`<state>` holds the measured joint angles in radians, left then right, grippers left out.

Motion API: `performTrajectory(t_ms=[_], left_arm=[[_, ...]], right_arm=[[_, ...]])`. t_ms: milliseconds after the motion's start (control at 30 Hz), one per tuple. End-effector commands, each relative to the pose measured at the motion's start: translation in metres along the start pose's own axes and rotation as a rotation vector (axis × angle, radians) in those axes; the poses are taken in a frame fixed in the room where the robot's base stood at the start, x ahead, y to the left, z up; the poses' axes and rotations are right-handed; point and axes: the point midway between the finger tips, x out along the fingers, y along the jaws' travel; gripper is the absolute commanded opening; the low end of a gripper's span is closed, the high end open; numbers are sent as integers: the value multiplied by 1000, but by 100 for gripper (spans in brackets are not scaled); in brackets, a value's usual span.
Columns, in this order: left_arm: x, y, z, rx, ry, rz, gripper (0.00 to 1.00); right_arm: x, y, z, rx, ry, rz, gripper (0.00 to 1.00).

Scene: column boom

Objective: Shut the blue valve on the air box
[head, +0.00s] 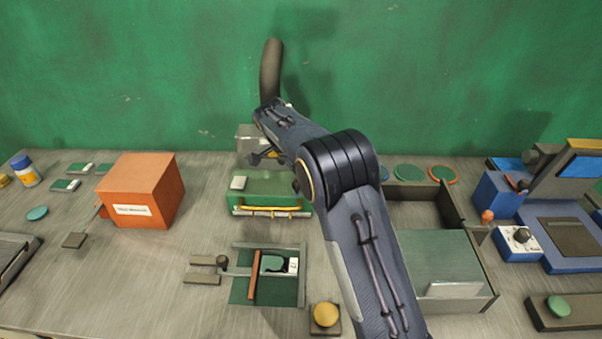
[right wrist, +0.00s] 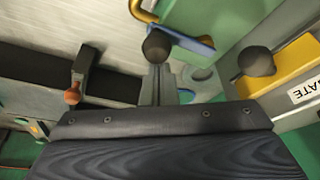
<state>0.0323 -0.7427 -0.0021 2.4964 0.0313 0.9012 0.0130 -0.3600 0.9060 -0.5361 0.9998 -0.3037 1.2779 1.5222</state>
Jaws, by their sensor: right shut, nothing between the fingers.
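In the right wrist view, a flat blue lever (right wrist: 190,41), which looks like the valve, lies beside a yellow rail on a green box. The grey box with the dark pipe, perhaps the air box (head: 245,140), stands at the back in the head view, partly behind my right arm. My left gripper is not in view.
A green case (head: 262,188) with a yellow handle stands in front of the grey box. An orange box (head: 143,190) stands to the left. An open tray (head: 455,205) is right of my arm. In the wrist view, a black knob (right wrist: 256,61) sits on a yellow plate.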

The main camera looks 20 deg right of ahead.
Motion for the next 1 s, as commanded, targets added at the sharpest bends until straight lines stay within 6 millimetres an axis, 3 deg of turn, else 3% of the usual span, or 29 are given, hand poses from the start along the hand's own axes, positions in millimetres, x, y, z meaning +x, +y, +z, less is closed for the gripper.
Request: performTrajectory(t_ms=[167, 600, 1000], left_arm=[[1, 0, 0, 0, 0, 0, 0], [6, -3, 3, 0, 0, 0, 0], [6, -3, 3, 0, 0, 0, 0]], right_arm=[[-4, 0, 0, 0, -1, -2, 0], [-70, -1, 0, -1, 0, -3, 0], [-78, 0, 0, 0, 0, 0, 0]])
